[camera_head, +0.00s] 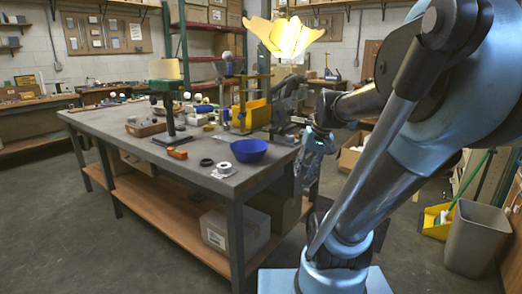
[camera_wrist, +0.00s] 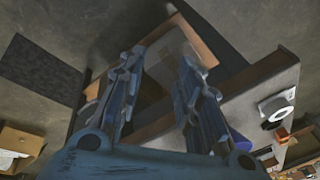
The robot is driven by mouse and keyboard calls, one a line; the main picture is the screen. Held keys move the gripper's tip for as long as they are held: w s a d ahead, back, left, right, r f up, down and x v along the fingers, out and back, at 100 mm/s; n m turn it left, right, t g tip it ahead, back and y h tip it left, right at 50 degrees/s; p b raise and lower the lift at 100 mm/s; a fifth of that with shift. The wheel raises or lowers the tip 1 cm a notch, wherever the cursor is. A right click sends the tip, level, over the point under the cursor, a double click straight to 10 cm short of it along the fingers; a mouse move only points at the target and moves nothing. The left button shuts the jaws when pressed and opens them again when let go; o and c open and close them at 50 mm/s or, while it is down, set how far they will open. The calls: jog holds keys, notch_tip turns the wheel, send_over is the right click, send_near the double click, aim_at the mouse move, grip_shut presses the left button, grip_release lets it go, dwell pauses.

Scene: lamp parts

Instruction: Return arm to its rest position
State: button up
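My gripper (camera_wrist: 160,62) is open and empty in the wrist view, its two blue-grey fingers spread apart. It hangs beside the near right end of the workbench, with the floor and lower shelf behind its fingers. In the head view my arm reaches from the right edge to the bench's right end. My wrist (camera_head: 318,140) is bent downward there, and the fingertips are hard to make out. A yellow petal-shaped shade (camera_head: 285,38) shows above the bench's far right part.
The grey workbench (camera_head: 120,127) holds a blue bowl (camera_head: 248,151), white ring (camera_head: 222,169), orange item (camera_head: 177,153) and brown tray (camera_head: 146,127). A bin (camera_head: 476,238) stands at right. Floor at left is clear.

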jog(key=s+d+f+h, duration=0.2)
jog(key=s+d+f, duration=0.1)
jog(key=s+f, duration=0.7)
jog(key=shift+s+d+f+h, duration=0.3)
jog(key=shift+s+d+f, duration=0.1)
jog(key=shift+f, duration=0.1)
jog(key=shift+w+f, duration=0.2)
jog(key=shift+w, duration=0.25)
